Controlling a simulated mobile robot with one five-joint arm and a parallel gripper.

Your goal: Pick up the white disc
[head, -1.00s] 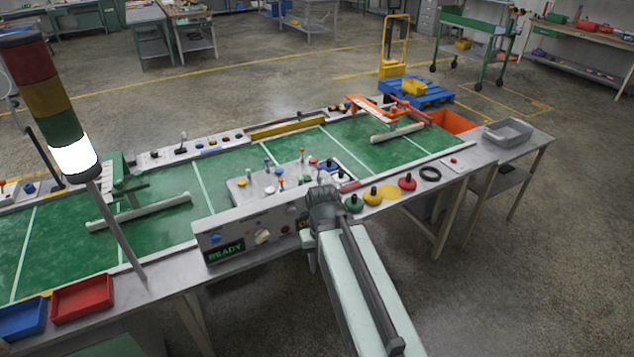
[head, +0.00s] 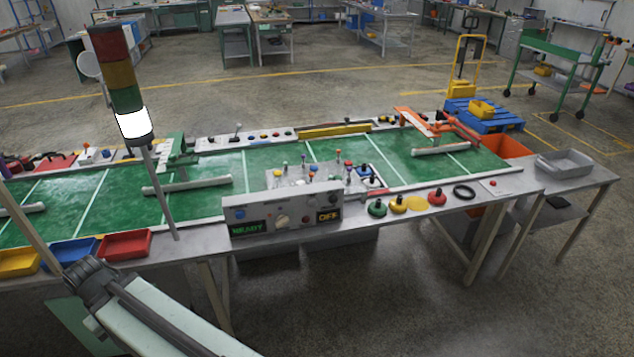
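I cannot make out a white disc for sure among the small parts on the bench. A pale round shape (head: 89,65) shows behind the signal tower; I cannot tell what it is. On the bench's near edge stand knobbed discs in green (head: 377,208), yellow (head: 398,204) and red (head: 437,197), with a flat yellow disc (head: 416,204) and a black ring (head: 464,191). The dark end of my arm, with my gripper (head: 88,282), is at the lower left, in front of the bins. Its fingers are not clear and I see nothing held.
The long green conveyor bench (head: 215,208) crosses the view. A control box (head: 283,214) and signal tower (head: 122,85) rise at its near side. Yellow (head: 18,262), blue (head: 72,252) and red (head: 125,245) bins line the near left edge. Floor at the lower right is clear.

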